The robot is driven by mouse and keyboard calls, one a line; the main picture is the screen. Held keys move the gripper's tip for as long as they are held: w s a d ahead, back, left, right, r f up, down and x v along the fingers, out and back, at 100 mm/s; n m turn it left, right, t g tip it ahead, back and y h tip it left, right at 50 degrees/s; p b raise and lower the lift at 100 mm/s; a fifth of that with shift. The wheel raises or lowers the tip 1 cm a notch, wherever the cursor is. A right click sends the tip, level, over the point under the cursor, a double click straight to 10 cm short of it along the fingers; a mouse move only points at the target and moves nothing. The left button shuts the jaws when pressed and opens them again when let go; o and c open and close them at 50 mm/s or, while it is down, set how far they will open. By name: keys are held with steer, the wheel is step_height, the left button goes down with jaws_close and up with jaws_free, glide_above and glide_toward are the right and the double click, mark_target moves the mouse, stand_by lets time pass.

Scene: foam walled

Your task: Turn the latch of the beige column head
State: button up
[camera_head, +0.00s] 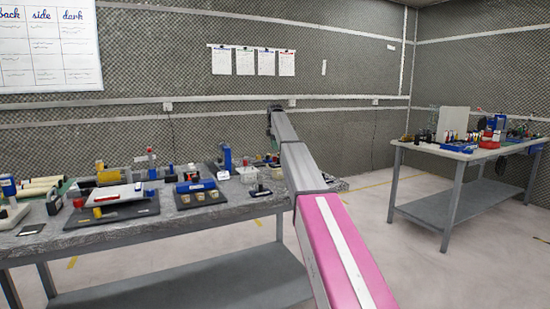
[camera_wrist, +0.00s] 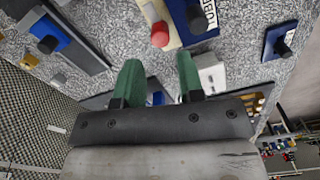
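I cannot pick out the beige column head and its latch with certainty. A small white block (camera_wrist: 211,70) is beside the right finger. My gripper (camera_wrist: 158,60) shows two green fingers spread apart with nothing held between them, above the grey speckled tabletop. In the head view my arm rises over the workbench (camera_head: 190,217), and my gripper is not clearly seen there.
In the wrist view, a blue block (camera_wrist: 47,36) with a black knob is at upper left and a dark blue plate (camera_wrist: 278,42) at right. In the head view, a blue column (camera_head: 227,158) stands left of my arm. A second table (camera_head: 470,152) is at right, with open floor between.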

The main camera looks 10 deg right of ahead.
step_height(320, 180, down, 6)
steer(key=shift+f, duration=0.15)
steer(key=c, duration=0.6)
steer(key=shift+c, duration=0.2)
